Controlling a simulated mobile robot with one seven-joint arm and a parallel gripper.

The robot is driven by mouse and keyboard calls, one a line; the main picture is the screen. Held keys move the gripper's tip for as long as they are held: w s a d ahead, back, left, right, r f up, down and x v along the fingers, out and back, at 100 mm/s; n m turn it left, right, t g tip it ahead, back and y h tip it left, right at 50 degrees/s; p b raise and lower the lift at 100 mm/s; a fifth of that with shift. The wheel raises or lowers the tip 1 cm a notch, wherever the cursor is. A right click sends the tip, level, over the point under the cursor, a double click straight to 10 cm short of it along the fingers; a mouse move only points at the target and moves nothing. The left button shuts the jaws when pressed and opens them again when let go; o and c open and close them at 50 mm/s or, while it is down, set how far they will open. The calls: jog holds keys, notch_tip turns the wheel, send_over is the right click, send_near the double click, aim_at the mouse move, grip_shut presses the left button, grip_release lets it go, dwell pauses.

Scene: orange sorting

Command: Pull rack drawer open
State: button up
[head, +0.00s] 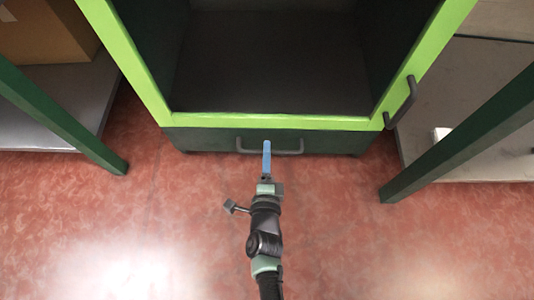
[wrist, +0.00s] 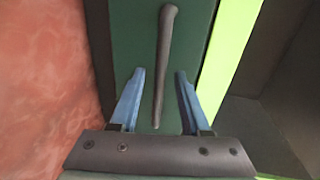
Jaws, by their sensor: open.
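The rack drawer (head: 210,140) is a dark green front at the bottom of the green rack, and it looks shut. Its dark grey bar handle (head: 285,151) runs across the middle of the front. My gripper (head: 267,147) is at the handle, its blue fingers seen edge-on. In the wrist view the handle (wrist: 166,50) runs upright in the picture, and its lower end lies between the open blue fingers of my gripper (wrist: 158,88). There is a gap on both sides of the bar. The drawer front (wrist: 135,45) is behind it.
A bright green frame (head: 270,122) edges the open, empty-looking compartment above the drawer. A second handle (head: 401,103) is on the frame's right side. Tables with dark green legs (head: 62,118) stand left and right (head: 460,132). The red floor before the drawer is clear.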

jog(key=shift+x, duration=0.8)
grip_shut()
dwell(0.9)
